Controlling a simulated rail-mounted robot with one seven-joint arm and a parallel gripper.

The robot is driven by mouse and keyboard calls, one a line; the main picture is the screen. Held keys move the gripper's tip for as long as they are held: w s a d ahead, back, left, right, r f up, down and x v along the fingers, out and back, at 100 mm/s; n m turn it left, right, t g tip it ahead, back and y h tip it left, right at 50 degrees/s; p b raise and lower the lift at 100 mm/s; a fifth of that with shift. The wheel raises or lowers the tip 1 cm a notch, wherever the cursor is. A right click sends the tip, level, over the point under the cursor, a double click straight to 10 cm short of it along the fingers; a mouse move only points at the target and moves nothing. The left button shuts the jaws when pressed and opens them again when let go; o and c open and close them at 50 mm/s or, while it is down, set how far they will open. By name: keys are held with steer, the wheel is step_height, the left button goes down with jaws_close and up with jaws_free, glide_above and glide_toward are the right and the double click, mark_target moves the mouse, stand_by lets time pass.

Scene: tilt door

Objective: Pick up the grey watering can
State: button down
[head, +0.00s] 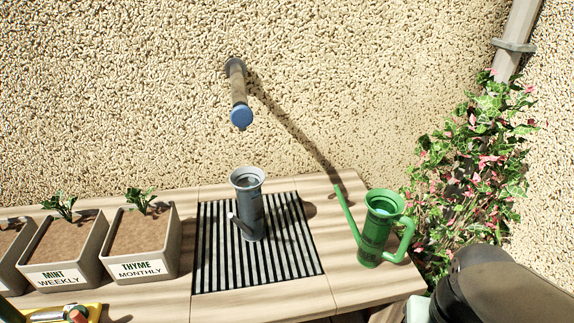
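The grey watering can (249,208) stands upright on a dark slatted grate (285,252) set in the wooden bench. Its open top faces up and its short spout points toward the lower left. No handle shows clearly on it from this view. Part of my arm shows at the lower right corner. My gripper is not in view.
A green watering can (376,230) stands right of the grate, near the bench's right end. A blue-tipped tap (240,112) juts from the rough wall above the grey can. Planters labelled MINT (62,250) and THYME (140,243) stand left. A leafy pink-flowered plant (470,160) grows at right.

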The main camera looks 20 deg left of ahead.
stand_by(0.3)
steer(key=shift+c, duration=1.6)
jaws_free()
